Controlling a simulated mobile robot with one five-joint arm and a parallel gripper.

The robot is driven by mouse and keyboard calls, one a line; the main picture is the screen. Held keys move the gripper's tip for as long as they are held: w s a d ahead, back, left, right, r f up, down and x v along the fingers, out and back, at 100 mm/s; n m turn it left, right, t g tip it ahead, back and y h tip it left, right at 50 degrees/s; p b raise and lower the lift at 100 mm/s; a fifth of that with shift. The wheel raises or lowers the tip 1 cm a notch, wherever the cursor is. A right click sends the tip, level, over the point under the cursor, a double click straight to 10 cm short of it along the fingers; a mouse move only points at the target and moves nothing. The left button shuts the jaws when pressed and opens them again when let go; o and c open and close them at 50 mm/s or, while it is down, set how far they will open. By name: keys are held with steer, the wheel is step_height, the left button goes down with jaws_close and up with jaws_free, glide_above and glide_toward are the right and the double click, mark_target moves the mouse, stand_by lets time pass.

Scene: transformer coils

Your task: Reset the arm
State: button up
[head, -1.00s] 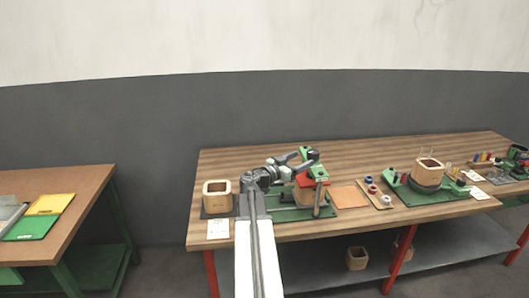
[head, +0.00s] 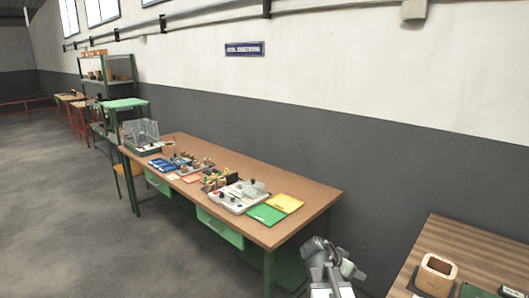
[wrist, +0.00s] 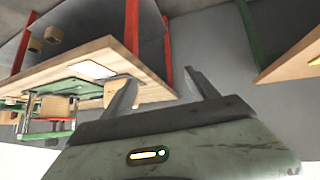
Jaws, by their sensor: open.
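My arm shows at the bottom right of the head view, with its grey end part (head: 330,262) in front of the gap between two benches. In the wrist view my gripper (wrist: 160,88) is open, its two dark fingers apart with nothing between them. The fingers point at the grey wall and the bench with red legs, and touch nothing that I can see. The fingertips are hard to make out in the head view.
A brown bench (head: 310,185) with green drawers holds yellow (head: 285,203) and green (head: 265,214) sheets and several parts. At right, a wooden bench (head: 465,240) carries a hollow wooden block (head: 437,272). Grey floor (head: 70,220) at left is clear.

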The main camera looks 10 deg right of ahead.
steer(key=s+a+f+n+g+y, duration=0.1)
steer(key=s+a+f+n+y, duration=0.1)
steer(key=a, duration=0.5)
steer(key=s+a+f+n+g+y, duration=0.1)
steer(key=s+a+f+n+y, duration=0.1)
steer(key=s+a+n+y, duration=0.2)
steer(key=s+a+f+n+g+y, duration=0.1)
steer(key=a+n, duration=0.4)
steer(key=a, duration=0.6)
step_height(320, 180, down, 2)
steer(key=shift+s+a+f+n+g+y, duration=0.1)
steer(key=shift+s+a+n+g+y, duration=0.25)
steer(key=shift+s+y, duration=0.7)
steer(key=shift+s+d, duration=0.1)
steer(key=shift+d, duration=0.1)
